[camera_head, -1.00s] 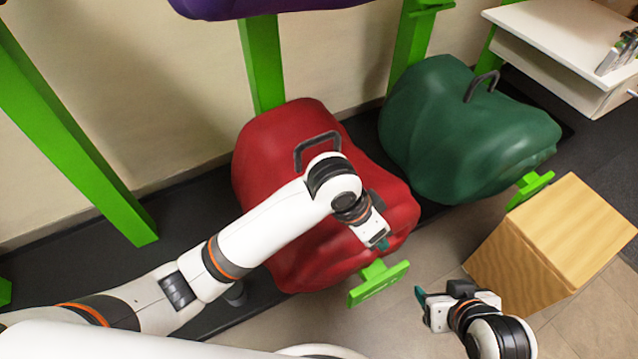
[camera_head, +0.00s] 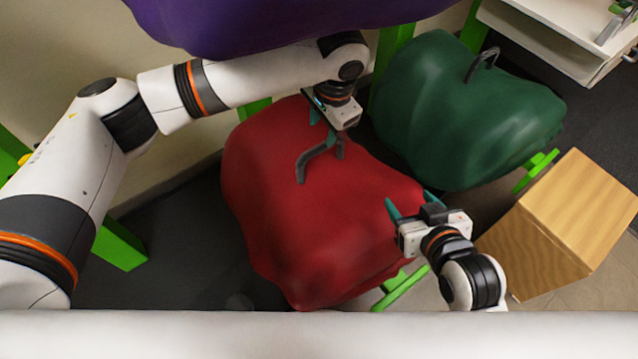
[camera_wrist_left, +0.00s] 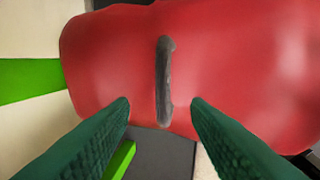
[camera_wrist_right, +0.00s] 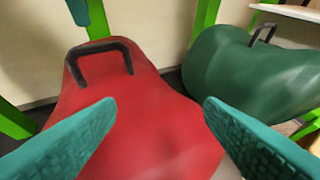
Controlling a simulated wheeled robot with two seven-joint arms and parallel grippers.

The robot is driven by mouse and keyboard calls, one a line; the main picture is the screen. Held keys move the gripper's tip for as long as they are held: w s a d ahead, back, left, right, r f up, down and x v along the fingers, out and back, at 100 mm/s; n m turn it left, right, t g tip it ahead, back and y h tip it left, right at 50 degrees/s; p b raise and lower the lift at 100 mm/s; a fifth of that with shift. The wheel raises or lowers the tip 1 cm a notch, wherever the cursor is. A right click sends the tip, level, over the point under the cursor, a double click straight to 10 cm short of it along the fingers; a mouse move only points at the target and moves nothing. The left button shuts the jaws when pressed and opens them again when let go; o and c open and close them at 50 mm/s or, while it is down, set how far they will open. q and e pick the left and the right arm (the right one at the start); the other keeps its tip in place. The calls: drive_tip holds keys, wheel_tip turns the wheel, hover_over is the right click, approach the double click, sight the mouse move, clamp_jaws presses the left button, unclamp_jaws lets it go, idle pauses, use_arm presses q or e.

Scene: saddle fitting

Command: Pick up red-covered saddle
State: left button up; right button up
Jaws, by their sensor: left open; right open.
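The red-covered saddle (camera_head: 310,215) sits low on its green rack in the middle of the head view, with a dark grey handle (camera_head: 312,163) on top. My left gripper (camera_head: 328,128) is open above the handle. In the left wrist view the handle (camera_wrist_left: 164,85) lies between the two teal fingers, apart from both. My right gripper (camera_head: 408,208) is open at the saddle's front right end. In the right wrist view its open fingers point at the red saddle (camera_wrist_right: 150,125), and the handle (camera_wrist_right: 98,52) shows farther off.
A green-covered saddle (camera_head: 465,115) sits to the right of the red one. A purple-covered saddle (camera_head: 270,22) hangs above, close over my left arm. A wooden box (camera_head: 565,225) stands at the right, near my right arm. A white shelf (camera_head: 560,35) is at the back right.

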sight(321, 146)
use_arm(q)
drive_tip(key=f, duration=0.1)
drive_tip(key=f+b, duration=0.1)
drive_tip(key=f, duration=0.2)
drive_tip(key=shift+w+a+f+b, duration=0.25)
drive_tip(key=shift+w+f+b, duration=0.05)
drive_tip(key=shift+w+f, duration=0.1)
drive_tip(key=shift+f, duration=0.3)
drive_tip(key=f+b, duration=0.1)
drive_tip(key=f, duration=0.2)
drive_tip(key=f+b, duration=0.1)
drive_tip(key=shift+w+a+f+b, duration=0.2)
drive_tip(key=shift+w+f+b, duration=0.05)
drive_tip(key=shift+w+b, duration=0.05)
drive_tip(key=shift+f, duration=0.15)
use_arm(e)
wheel_tip(321, 146, up, 16)
drive_tip(key=w+a+t+y, duration=0.1)
drive_tip(key=a+t+y, duration=0.2)
drive_tip(key=t, duration=0.9)
drive_tip(key=shift+n+y, duration=0.3)
drive_tip(key=shift+y, duration=0.3)
use_arm(q)
drive_tip(key=shift+c, duration=0.3)
clamp_jaws()
use_arm(e)
drive_tip(key=shift+f, duration=0.1)
